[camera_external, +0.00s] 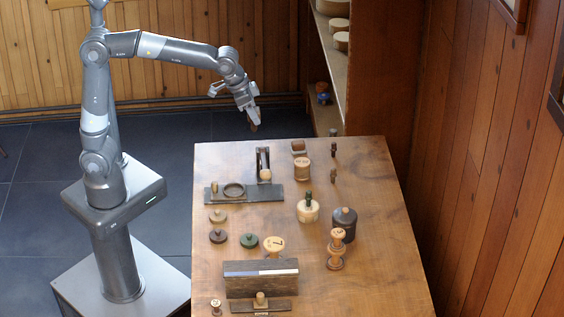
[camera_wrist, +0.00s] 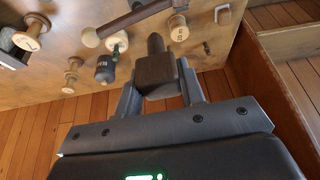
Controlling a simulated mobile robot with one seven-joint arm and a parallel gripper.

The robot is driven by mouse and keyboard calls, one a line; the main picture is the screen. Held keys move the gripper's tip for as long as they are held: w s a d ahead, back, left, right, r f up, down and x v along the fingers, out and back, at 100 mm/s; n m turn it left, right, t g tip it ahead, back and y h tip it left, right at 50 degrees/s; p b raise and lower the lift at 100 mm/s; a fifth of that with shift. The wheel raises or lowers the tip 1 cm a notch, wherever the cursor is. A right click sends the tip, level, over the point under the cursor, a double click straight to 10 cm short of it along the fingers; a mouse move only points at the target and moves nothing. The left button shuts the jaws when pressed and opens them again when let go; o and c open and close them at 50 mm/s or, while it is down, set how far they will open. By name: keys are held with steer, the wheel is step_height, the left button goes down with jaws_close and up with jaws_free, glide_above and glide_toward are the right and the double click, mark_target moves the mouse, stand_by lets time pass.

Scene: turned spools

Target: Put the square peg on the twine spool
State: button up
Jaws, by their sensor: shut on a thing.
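My gripper (camera_external: 250,108) is shut on a dark brown square-sided peg (camera_external: 253,124), held in the air beyond the table's far left corner. In the wrist view, the peg (camera_wrist: 155,72) sits between the two fingers of my gripper (camera_wrist: 160,90), with a narrower stub pointing away. No label reads clearly enough to tell which piece is the twine spool. Candidates are a light wooden labelled spool (camera_external: 303,169) near the far edge, a cream one with a dark green top piece (camera_external: 308,210), a wide-topped one (camera_external: 273,245) and a narrow-waisted one (camera_external: 336,250).
A dark cylinder (camera_external: 344,222) stands at right. Several discs (camera_external: 218,236) lie left. A dark block (camera_external: 262,283) stands in front. The table's right side (camera_external: 385,260) is clear.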

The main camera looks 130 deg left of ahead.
steer(key=w+a+f, duration=0.2)
steer(key=w+a, duration=0.2)
steer(key=w, duration=0.6)
glide_above(302, 162)
step_height(302, 162, down, 11)
steer(key=shift+f, duration=1.9)
steer(key=shift+f, duration=0.15)
steer(key=o, duration=1)
steer(key=v, duration=1.2)
